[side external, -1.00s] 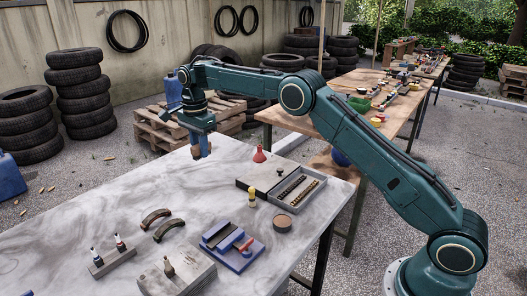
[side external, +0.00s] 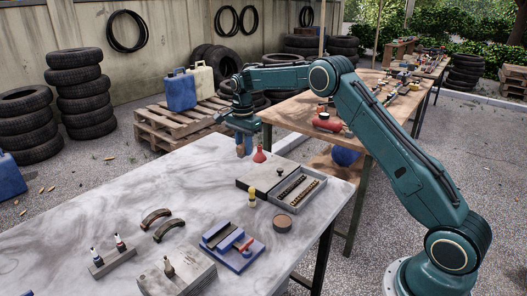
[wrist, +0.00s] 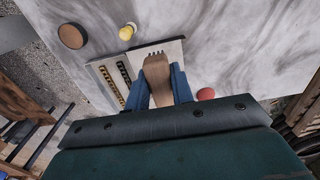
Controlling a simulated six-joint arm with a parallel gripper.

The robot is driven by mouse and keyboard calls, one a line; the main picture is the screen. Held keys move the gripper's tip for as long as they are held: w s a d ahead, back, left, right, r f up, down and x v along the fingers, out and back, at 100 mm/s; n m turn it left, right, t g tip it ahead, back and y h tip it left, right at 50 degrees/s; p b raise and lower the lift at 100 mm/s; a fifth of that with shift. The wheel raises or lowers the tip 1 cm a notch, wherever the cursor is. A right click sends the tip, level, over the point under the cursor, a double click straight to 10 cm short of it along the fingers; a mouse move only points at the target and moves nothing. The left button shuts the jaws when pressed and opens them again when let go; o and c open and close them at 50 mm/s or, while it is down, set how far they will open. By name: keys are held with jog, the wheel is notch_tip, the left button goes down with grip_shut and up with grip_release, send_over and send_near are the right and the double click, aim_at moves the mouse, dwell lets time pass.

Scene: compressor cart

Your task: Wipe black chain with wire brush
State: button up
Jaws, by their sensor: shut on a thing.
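My gripper (side external: 243,138) is shut on the wire brush, whose brown wooden body (wrist: 157,82) sits between the blue fingers in the wrist view. The brush is held above the far edge of the marble table, beside the red cone-shaped item (side external: 259,154). The black chain (side external: 290,187) lies straight in the grey tray (side external: 322,186), next to a gold-coloured chain (side external: 303,193). The brush is apart from both chains. In the wrist view the black chain (wrist: 123,72) shows left of the brush, and the brush covers part of the tray's lid.
A yellow knobbed item (side external: 251,196) and a round brown puck (side external: 282,223) stand near the tray. A blue block (side external: 232,246), curved brake shoes (side external: 168,229) and grey holders lie nearer the front. The table's left part is clear.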

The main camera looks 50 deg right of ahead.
jog(key=s+d+f, duration=0.2)
jog(key=s+d, duration=0.4)
jog(key=d, duration=0.1)
jog(key=s+d+f, duration=0.3)
jog(key=s+d, duration=0.2)
jog(key=d, duration=0.3)
jog(key=shift+s+d+f, duration=0.25)
jog(key=shift+s+f, duration=0.1)
jog(key=shift+s, duration=0.05)
jog(key=shift+f, duration=0.1)
